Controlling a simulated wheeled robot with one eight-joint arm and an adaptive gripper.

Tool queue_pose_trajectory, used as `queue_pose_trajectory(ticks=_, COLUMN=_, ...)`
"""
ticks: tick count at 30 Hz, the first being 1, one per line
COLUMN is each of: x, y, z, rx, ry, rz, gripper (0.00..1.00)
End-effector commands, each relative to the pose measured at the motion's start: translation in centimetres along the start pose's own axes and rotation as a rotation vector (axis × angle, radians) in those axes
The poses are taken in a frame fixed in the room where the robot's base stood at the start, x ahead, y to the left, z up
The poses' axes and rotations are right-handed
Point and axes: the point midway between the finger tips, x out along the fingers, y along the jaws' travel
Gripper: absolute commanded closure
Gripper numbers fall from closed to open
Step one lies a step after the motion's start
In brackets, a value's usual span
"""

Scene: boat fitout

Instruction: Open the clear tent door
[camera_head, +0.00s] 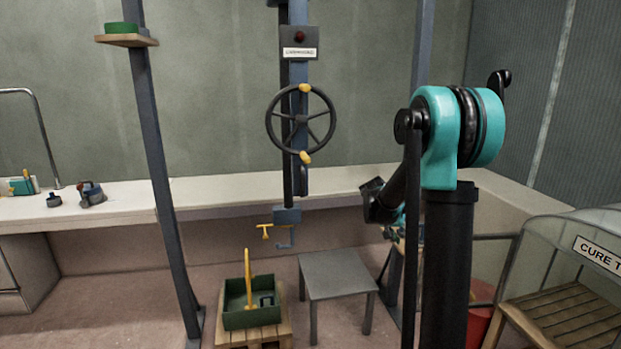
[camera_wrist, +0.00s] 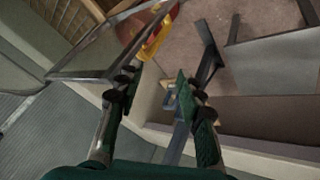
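The cure tent (camera_head: 592,240) stands at the right edge in the head view, with a curved clear cover, a grey frame and a partly cut-off "CURE T" sign. A thin grey bar frame (camera_head: 497,236) sticks out from its left side. In the wrist view a grey metal bar frame (camera_wrist: 95,77) crosses the upper left, near the left fingertip; I cannot tell whether they touch. My gripper (camera_wrist: 157,85) is open, its fingers apart with no bar between them. In the head view my arm hides the gripper's fingers.
A wooden slatted rack (camera_head: 570,310) sits in the tent. A red container (camera_head: 481,318) stands beside it and shows in the wrist view (camera_wrist: 160,38). A grey table (camera_head: 338,275) and a green tray (camera_head: 252,317) stand left of my arm. A pale bench (camera_head: 235,190) runs along the wall.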

Motion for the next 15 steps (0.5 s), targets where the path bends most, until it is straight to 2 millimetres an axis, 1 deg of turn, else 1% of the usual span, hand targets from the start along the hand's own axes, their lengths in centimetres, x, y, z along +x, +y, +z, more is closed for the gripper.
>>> queue_pose_trajectory(ticks=1, x=-1.1, y=0.4, z=1.4, rx=-0.032, ry=0.000, rz=-0.046, gripper=0.62)
queue_pose_trajectory(ticks=6, x=-4.3, y=0.7, z=5.9, rx=-0.145, ry=0.015, rz=-0.207, gripper=0.62)
queue_pose_trajectory(ticks=12, x=-7.7, y=1.0, z=11.5, rx=-0.257, ry=0.064, rz=-0.385, gripper=0.62)
queue_pose_trajectory(ticks=15, x=-9.0, y=1.1, z=13.9, rx=-0.297, ry=0.096, rz=-0.456, gripper=0.62)
